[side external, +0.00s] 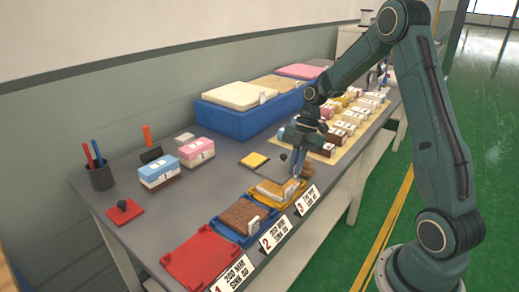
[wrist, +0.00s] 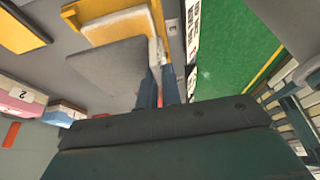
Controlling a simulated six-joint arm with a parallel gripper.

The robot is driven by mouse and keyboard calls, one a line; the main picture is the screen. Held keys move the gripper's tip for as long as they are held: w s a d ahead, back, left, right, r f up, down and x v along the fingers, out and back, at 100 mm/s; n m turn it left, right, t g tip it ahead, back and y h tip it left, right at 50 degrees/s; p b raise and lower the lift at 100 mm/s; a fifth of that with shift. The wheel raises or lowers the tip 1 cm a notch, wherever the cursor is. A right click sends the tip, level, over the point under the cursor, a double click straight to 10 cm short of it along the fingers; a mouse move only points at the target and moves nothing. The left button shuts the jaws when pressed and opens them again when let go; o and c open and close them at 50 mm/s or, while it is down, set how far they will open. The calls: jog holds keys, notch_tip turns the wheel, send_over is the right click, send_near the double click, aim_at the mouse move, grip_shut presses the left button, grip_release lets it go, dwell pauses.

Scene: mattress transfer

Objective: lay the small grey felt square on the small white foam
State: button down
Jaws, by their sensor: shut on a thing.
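My gripper (side external: 297,172) is low over the yellow tray at the bench's front edge, and its fingers also show in the wrist view (wrist: 160,88). They are shut on the edge of what looks like the grey felt square (wrist: 108,68), which extends to the left of the fingers. The felt partly covers a pale foam slab (wrist: 120,28) in the wrist view. The slab also lies in the yellow tray (side external: 276,192) in the side view, with a white face at its right. Whether felt and foam touch, I cannot tell. The felt is not clear in the side view.
A blue tray (side external: 243,239) with a brown block and an empty red tray (side external: 203,258) stand left of the yellow tray. A yellow pad (side external: 255,160) lies behind. Pink and blue blocks (side external: 196,152), a pen cup (side external: 100,177) and a large blue bin (side external: 237,120) stand farther back.

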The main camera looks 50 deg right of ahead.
aim_at(295, 177)
jog(key=shift+f, duration=2.15)
jog(key=shift+f, duration=0.15)
jog(key=c, duration=1.6)
grip_release()
jog(key=v, duration=1.2)
jog(key=shift+r, duration=0.25)
